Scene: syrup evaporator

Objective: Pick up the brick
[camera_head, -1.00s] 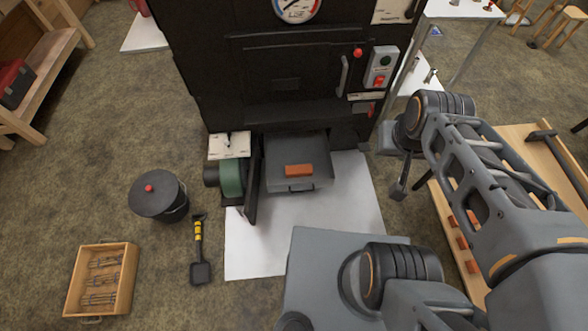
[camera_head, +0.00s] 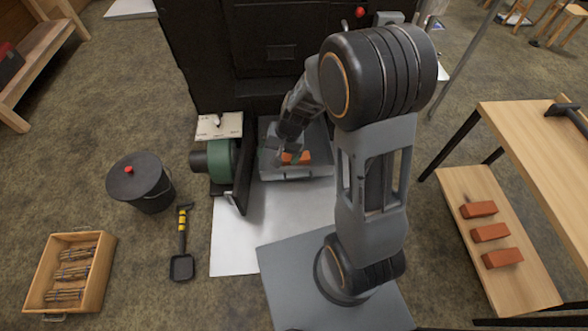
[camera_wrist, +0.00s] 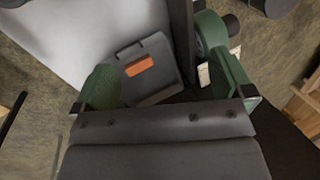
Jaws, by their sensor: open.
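An orange-red brick (camera_head: 303,158) lies in a grey pulled-out pan (camera_head: 318,136) at the foot of the black evaporator. In the wrist view the brick (camera_wrist: 139,65) lies near one end of the pan (camera_wrist: 157,50), between my two green fingers but nearer the left one. My gripper (camera_head: 281,156) is over the pan, close to the brick, and partly covers it in the head view. In the wrist view my gripper (camera_wrist: 166,80) is open and empty, its fingers wide apart. I cannot tell its exact height above the brick.
A green blower (camera_head: 220,160) and an open black door (camera_head: 242,175) stand just left of the pan. A lidded black bucket (camera_head: 140,182), a shovel (camera_head: 183,240) and a wooden crate (camera_head: 107,262) are further left. Three bricks (camera_head: 490,232) lie on a low wooden shelf (camera_head: 480,188) at right.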

